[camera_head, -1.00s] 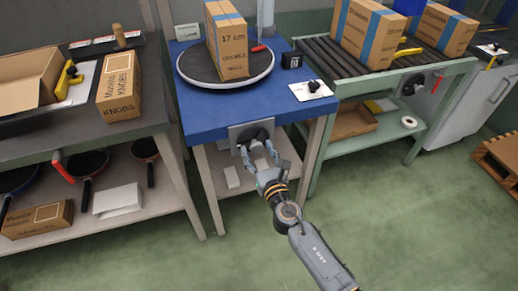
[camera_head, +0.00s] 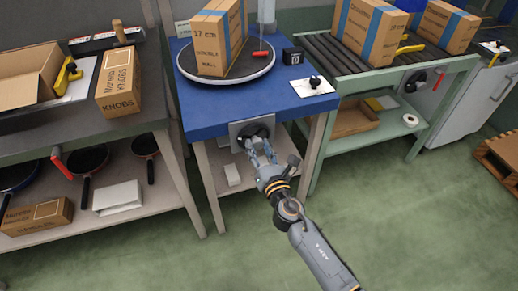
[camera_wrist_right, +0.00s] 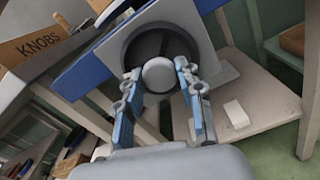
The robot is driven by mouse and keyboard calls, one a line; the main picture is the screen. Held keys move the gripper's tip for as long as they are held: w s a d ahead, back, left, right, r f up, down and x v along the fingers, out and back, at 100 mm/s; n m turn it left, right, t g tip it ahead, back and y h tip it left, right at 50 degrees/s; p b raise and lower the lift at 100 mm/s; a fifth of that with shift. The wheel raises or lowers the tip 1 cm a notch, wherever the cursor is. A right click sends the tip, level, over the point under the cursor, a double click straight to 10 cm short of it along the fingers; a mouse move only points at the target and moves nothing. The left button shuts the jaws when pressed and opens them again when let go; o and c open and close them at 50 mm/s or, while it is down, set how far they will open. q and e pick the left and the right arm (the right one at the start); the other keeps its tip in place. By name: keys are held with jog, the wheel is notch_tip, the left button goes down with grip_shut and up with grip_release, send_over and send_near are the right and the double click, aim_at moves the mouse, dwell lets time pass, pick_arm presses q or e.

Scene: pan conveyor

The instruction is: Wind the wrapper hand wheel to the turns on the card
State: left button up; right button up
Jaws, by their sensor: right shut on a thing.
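The wrapper hand wheel (camera_head: 252,130) is a dark round wheel on a grey plate at the front of the blue table (camera_head: 210,121). My right gripper (camera_head: 258,150) is at the wheel from the front. In the right wrist view its fingers are shut on the round grey wheel knob (camera_wrist_right: 158,74), with the dark wheel (camera_wrist_right: 146,42) behind. On the table, a round turntable (camera_head: 262,70) carries a cardboard box (camera_head: 210,45) with a blue strap, marked 17 cm. A small black block (camera_head: 293,56) reads 10. My left gripper is out of view.
A white plate with a black knob (camera_head: 314,87) lies on the table's right corner. A roller conveyor (camera_head: 325,52) with strapped boxes stands right. A bench with a KNOBS box (camera_head: 118,80) stands left, with pans below. Green floor in front is clear.

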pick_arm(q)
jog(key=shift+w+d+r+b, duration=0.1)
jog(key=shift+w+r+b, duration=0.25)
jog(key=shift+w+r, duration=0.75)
pick_arm(e)
jog(key=shift+m, duration=1.9)
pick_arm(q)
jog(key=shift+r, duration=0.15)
pick_arm(e)
jog(key=o, duration=1.2)
jog(key=shift+s, duration=0.1)
jog(key=v, duration=1.1)
jog(key=shift+s+d, duration=0.15)
jog(key=shift+s, duration=0.15)
jog(key=shift+c, duration=0.2)
